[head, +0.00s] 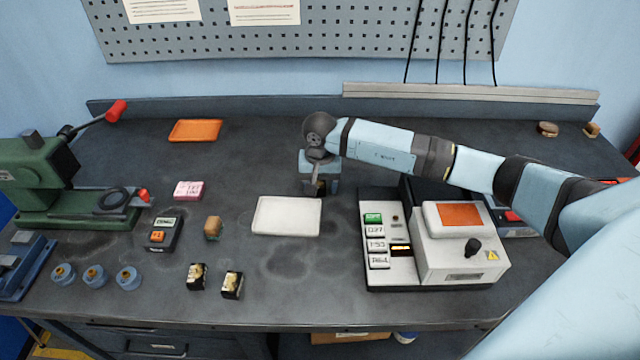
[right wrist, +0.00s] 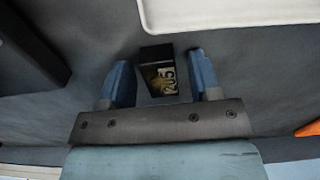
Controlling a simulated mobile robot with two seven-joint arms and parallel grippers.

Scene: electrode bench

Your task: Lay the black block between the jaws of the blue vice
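A black block (head: 321,187) with a pale, gold-marked face stands behind the white tray, partly hidden by my right gripper (head: 320,184). In the right wrist view the black block (right wrist: 160,72) shows the marking "205" and lies between the two blue fingers of the right gripper (right wrist: 161,78). The fingers are open, with a gap on each side of the block. Two similar black blocks (head: 197,276) (head: 232,285) stand at the front of the bench. The blue vice (head: 22,268) is at the far left, cut off by the picture edge. My left gripper is not in view.
The white tray (head: 287,216) lies just in front of the right gripper. A white-and-black machine (head: 465,255) stands right of it. A green press (head: 40,178), blue round pots (head: 95,277), a small counter box (head: 162,236) and a brown block (head: 213,228) are to the left.

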